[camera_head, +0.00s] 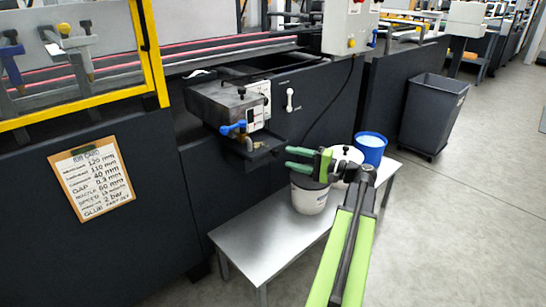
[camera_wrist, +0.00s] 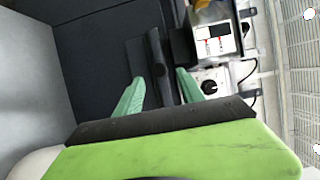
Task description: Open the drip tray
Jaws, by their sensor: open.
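The drip tray (camera_head: 262,153) is a shallow dark tray under the grey glue unit (camera_head: 222,105) on the dark machine side. My gripper (camera_head: 290,159) is just to the right of the tray, with its green fingers pointing left at it. In the wrist view, the gripper (camera_wrist: 160,78) has its two green fingers apart. A dark bar (camera_wrist: 157,55), which seems to be part of the tray, shows between them. I cannot tell whether the fingers touch it. My gripper is open and holds nothing.
A metal bench (camera_head: 255,238) stands below, with a white bucket (camera_head: 309,197) under my gripper and a blue tub (camera_head: 371,147) behind. A blue-handled valve (camera_head: 234,128) sits above the tray's left. A grey bin (camera_head: 432,112) stands at right; the floor there is clear.

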